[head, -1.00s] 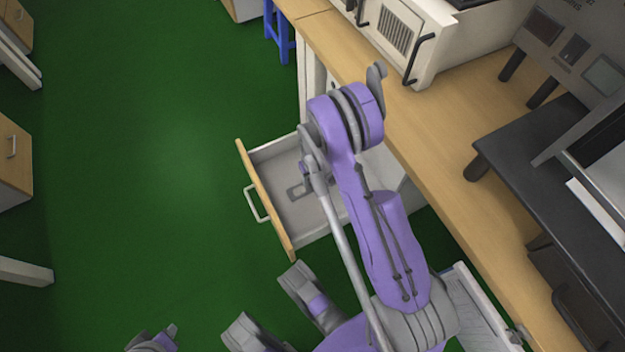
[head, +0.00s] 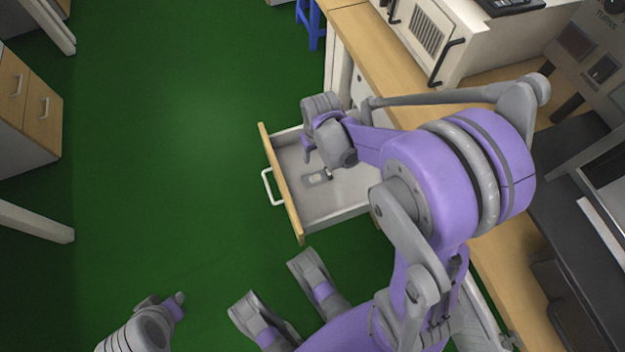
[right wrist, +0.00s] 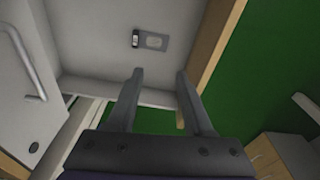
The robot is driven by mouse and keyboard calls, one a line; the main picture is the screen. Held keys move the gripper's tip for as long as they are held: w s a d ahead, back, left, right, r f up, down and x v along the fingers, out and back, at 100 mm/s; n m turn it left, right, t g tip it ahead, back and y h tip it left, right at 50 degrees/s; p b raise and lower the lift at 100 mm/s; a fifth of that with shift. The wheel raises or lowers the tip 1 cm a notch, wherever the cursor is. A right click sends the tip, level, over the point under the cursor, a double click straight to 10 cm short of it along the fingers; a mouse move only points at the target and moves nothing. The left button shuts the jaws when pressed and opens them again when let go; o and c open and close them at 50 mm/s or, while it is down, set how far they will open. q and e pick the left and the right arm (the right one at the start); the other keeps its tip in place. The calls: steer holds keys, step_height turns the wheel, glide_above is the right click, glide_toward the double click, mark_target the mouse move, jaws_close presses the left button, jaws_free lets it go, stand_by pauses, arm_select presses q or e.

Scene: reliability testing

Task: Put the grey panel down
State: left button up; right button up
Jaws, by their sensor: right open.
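The grey panel (head: 317,178) is a small flat piece with a dark part at one end. It lies on the floor of the open drawer (head: 345,206). It also shows in the right wrist view (right wrist: 154,41), beyond my fingertips. My right gripper (head: 307,147) is over the drawer; in the right wrist view (right wrist: 158,75) its two fingers are apart with nothing between them. The panel is clear of both fingers. My left gripper (head: 166,303) is at the lower left over the green floor, too small to tell its jaws.
The drawer's wooden front (head: 281,185) with a white handle (head: 270,187) stands out over the floor. A wooden counter (head: 372,47) runs along the right, bearing a white appliance (head: 440,30). A blue stool (head: 309,22) is at the back. The green floor at left is open.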

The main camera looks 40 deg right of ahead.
steer(key=s+a+r+n+t, duration=0.2)
steer(key=s+a+r+t, duration=0.1)
steer(key=s+a+r, duration=0.5)
steer(key=s+a, duration=0.3)
steer(key=s, duration=0.1)
steer(key=shift+s+a+r, duration=0.2)
steer(key=shift+a+r, duration=0.15)
steer(key=shift+a, duration=0.1)
